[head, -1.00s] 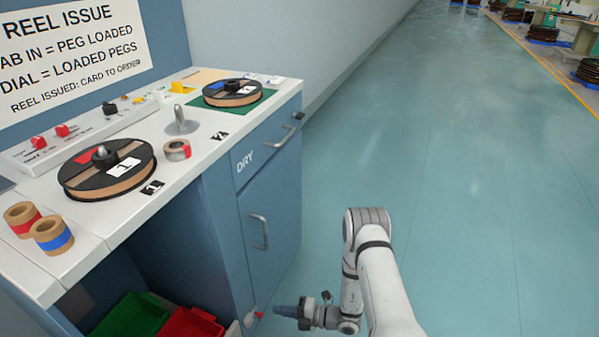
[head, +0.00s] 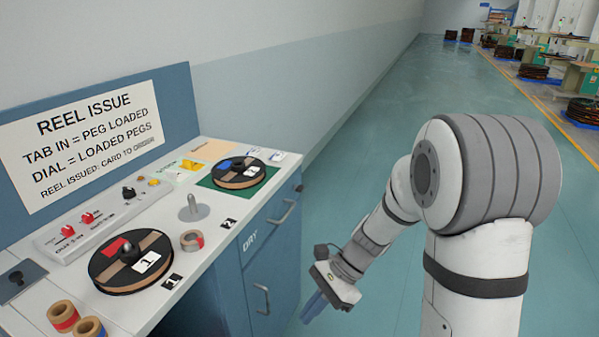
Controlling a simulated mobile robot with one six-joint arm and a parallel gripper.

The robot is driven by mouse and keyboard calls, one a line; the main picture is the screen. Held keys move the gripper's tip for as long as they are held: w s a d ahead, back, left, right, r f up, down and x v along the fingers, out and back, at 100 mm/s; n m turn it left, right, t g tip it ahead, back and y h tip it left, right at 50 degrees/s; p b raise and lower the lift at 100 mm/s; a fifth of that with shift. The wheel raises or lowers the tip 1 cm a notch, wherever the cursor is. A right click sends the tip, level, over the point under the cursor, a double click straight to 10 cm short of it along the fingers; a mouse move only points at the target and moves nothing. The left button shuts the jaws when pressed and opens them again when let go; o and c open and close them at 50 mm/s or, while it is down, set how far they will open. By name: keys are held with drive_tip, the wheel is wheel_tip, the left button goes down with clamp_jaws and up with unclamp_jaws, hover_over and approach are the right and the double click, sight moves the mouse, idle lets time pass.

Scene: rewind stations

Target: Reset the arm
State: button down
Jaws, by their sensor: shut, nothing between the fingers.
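My arm is at the right of the head view, bent, with a large grey-ribbed joint near the camera. My gripper (head: 314,308) hangs over the floor to the right of the blue cabinet, fingers pointing down and left. Its blue fingers are together and hold nothing. It is apart from the cabinet front.
The cabinet door (head: 262,280) is shut. The floor (head: 400,110) behind my arm is clear.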

drive_tip(key=s+d+r+n+t+h+p, duration=0.3)
drive_tip(key=s+d+r+n+p, duration=0.1)
drive_tip(key=r, duration=0.7)
drive_tip(key=s+d+r+n+t+h+p, duration=0.3)
drive_tip(key=s+d+r+n+h+p, duration=0.1)
drive_tip(key=d+r+n, duration=0.4)
wheel_tip(320, 180, up, 3)
drive_tip(key=shift+s+d+f+n+t+h+p, duration=0.15)
drive_tip(key=shift+s+d+n+t+h+p, duration=0.2)
drive_tip(key=shift+s+p, duration=0.35)
